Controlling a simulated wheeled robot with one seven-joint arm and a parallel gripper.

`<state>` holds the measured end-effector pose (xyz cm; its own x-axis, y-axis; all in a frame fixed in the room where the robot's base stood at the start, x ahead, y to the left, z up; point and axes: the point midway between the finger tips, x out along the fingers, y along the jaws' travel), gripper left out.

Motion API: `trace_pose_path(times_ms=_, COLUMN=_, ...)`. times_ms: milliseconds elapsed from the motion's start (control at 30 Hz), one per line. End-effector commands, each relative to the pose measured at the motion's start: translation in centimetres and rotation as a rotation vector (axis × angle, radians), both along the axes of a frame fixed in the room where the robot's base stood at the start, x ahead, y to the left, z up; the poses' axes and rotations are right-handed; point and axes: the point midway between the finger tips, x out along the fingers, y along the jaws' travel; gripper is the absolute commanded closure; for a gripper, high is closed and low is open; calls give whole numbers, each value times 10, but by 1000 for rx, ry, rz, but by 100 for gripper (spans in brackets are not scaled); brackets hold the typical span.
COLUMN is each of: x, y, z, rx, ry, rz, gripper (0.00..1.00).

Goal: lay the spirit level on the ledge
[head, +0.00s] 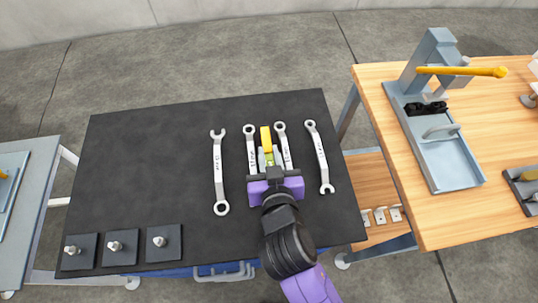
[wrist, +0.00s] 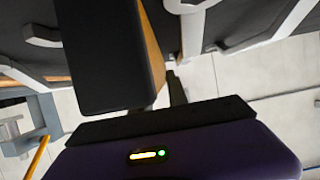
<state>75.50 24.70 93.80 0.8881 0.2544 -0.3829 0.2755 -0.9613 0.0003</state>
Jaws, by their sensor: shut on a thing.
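The spirit level (head: 266,138) is a yellow bar with a greenish spot near my gripper, over the black tabletop between the wrenches. My purple gripper (head: 270,163) is shut on it. I cannot tell whether the level touches the top. In the wrist view an orange-yellow strip of the level (wrist: 151,45) shows beside a large dark block. I cannot pick out the ledge with certainty in either view.
Several wrenches (head: 218,170) lie on the black tabletop (head: 160,150) on both sides of my gripper. Black plates with pegs (head: 116,247) stand at its front left. A wooden table (head: 400,170) at right carries a grey fixture (head: 450,160) with a yellow handle. The tabletop's left part is clear.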

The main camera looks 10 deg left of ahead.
Motion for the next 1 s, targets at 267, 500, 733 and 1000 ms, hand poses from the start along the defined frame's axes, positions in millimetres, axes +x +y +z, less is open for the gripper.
trace_pose_path(times_ms=267, x=0, y=0, z=-11, rx=2, ry=-2, rz=1, gripper=100)
trace_pose_path(times_ms=500, x=0, y=0, z=-15, rx=2, ry=-2, rz=1, gripper=100)
trace_pose_path(times_ms=733, x=0, y=0, z=-14, rx=2, ry=-1, rz=1, gripper=71)
trace_pose_path(times_ms=1000, x=-4, y=-1, z=-10, rx=1, ry=-1, rz=1, gripper=71)
